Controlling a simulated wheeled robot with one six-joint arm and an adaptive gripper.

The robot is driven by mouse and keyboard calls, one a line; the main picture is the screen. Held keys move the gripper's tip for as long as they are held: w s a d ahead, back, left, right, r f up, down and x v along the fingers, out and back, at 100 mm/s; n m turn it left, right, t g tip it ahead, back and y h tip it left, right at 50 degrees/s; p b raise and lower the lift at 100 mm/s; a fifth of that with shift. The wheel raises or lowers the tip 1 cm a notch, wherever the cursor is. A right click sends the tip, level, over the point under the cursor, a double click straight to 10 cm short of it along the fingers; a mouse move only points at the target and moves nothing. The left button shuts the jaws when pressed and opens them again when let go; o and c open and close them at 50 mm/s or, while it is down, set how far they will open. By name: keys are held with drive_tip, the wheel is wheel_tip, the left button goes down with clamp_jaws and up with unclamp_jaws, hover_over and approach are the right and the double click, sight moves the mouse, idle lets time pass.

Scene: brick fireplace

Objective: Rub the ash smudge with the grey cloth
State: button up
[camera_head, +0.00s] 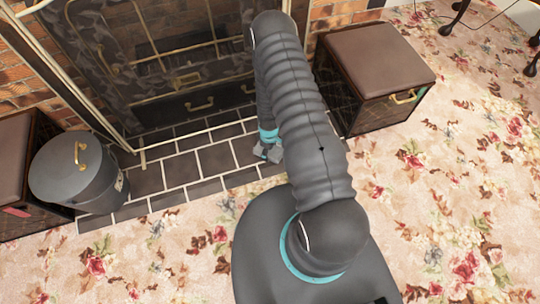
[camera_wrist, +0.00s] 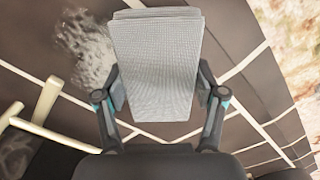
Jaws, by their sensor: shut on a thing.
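The grey cloth (camera_wrist: 158,62), a folded pad with a woven face, is between the two fingers of my gripper (camera_wrist: 160,88) in the wrist view. My gripper is shut on it. The ash smudge (camera_wrist: 88,48) is a pale grey, patchy mark on the dark hearth tiles, left of the cloth in the wrist view. Whether the cloth touches the tiles I cannot tell. In the head view my gripper (camera_head: 268,150) is low over the tiled hearth (camera_head: 215,160), partly hidden by my arm. The smudge cannot be made out there.
A fireplace screen (camera_head: 180,48) stands behind the hearth. A dark lidded bucket (camera_head: 80,172) stands at the left, beside a brown padded box (camera_head: 22,140). Another padded box (camera_head: 375,60) stands to the right. The flowered carpet (camera_head: 450,190) is open at the right.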

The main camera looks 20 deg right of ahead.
sight(275, 146)
drive_tip(key=shift+w+r+b, duration=0.1)
drive_tip(key=shift+w+b, duration=1.15)
drive_tip(key=shift+w, duration=1.3)
drive_tip(key=shift+w+f+b, duration=0.15)
drive_tip(key=shift+w+b, duration=0.45)
drive_tip(key=shift+w, duration=0.2)
drive_tip(key=shift+w+f+b, duration=0.1)
drive_tip(key=shift+w+b, duration=0.5)
drive_tip(key=shift+w, duration=0.15)
drive_tip(key=shift+w+r, duration=0.1)
drive_tip(key=shift+w, duration=0.35)
drive_tip(key=shift+d+r+b, duration=0.1)
drive_tip(key=shift+d+b, duration=0.3)
drive_tip(key=shift+d, duration=1)
drive_tip(key=shift+s+p, duration=0.3)
drive_tip(key=shift+s, duration=3.8)
